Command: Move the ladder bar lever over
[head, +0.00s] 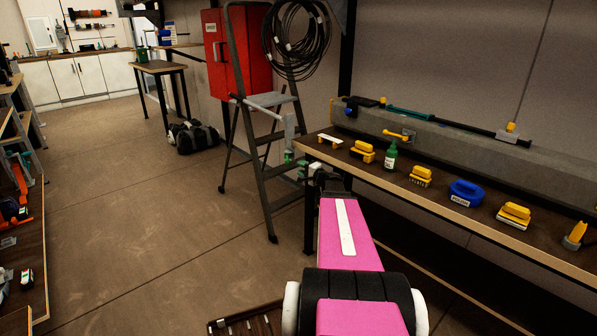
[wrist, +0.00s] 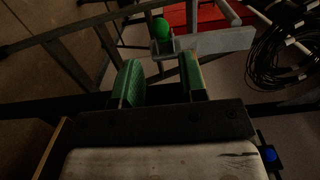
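The stepladder (head: 262,130) stands open left of the workbench, with a pale grey bar (head: 268,100) across it. A grey upright piece (head: 289,128) hangs near the bar's right end. In the wrist view, a green knob (wrist: 161,28) sits at a grey bracket (wrist: 163,49), with a flat grey bar (wrist: 222,42) running right from it. It looks like the lever's end. My gripper (wrist: 161,78) has its two green-padded fingers apart, with nothing held between them. The knob appears just beyond the fingertips, roughly centred between them. In the head view my gripper (head: 295,162) is small, beside the ladder's right leg.
The workbench (head: 480,228) on the right carries brushes, a green bottle (head: 390,155) and a blue item (head: 466,192). A red cabinet (head: 235,50) and hanging cable coil (head: 297,38) stand behind the ladder. A black bag (head: 194,137) lies beyond. Floor (head: 140,220) to the left is clear.

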